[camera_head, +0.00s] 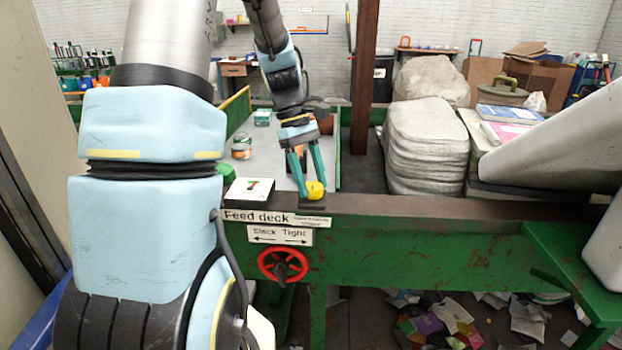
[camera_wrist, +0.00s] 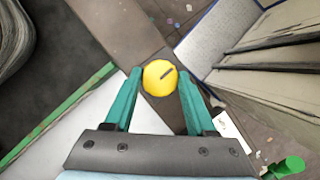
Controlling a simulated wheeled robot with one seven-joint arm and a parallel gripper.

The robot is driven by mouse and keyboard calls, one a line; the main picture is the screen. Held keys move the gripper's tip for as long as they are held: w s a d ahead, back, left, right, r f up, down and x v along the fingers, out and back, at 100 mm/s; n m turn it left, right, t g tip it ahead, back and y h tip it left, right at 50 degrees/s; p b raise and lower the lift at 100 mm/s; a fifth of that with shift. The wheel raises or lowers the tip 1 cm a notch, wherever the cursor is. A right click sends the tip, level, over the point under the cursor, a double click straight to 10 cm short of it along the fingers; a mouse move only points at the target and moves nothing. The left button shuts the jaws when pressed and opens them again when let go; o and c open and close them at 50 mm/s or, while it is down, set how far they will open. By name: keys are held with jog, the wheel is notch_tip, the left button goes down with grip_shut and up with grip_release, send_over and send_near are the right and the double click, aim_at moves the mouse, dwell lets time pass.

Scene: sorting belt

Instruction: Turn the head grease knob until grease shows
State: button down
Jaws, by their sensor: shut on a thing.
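The yellow grease knob (camera_head: 315,190) sits on a dark block at the near end of the belt, just above the "Feed deck" sign. In the wrist view the knob (camera_wrist: 160,78) is round, with a dark slot line slanting up to the right. My gripper (camera_head: 306,190) reaches down from above, and its two teal fingers are on either side of the knob. In the wrist view my gripper (camera_wrist: 158,85) has its fingertips against the knob's sides. I see no grease around the knob, though the fingers and knob hide part of the block.
A red handwheel (camera_head: 283,265) is below the "Slack Tight" label (camera_head: 281,235) on the green frame. A white card or box (camera_head: 249,190) lies left of the knob on the deck. Cans (camera_head: 241,147) stand farther back on the belt. Grey sacks (camera_head: 427,150) are stacked at right.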

jog(key=m+p, duration=0.1)
jog(key=m, duration=0.1)
jog(key=m+y+p, duration=0.1)
jog(key=m, duration=0.1)
jog(key=shift+w+d+r+m+g+y+p, duration=0.1)
jog(key=shift+d+r+m+g+y+p, duration=0.05)
jog(key=shift+m+g+y+p, duration=0.2)
jog(key=m+y+p, duration=0.1)
jog(key=m, duration=0.3)
jog(key=shift+d+m+y+p, duration=0.1)
jog(key=shift+m+y+p, duration=0.15)
jog(key=shift+y+p, duration=0.1)
jog(key=shift+c, duration=1.1)
grip_release()
jog(key=b+v, duration=0.2)
jog(key=v, duration=0.8)
jog(key=shift+w+r, duration=0.2)
jog(key=shift+r, duration=0.05)
jog(key=shift+d, duration=0.1)
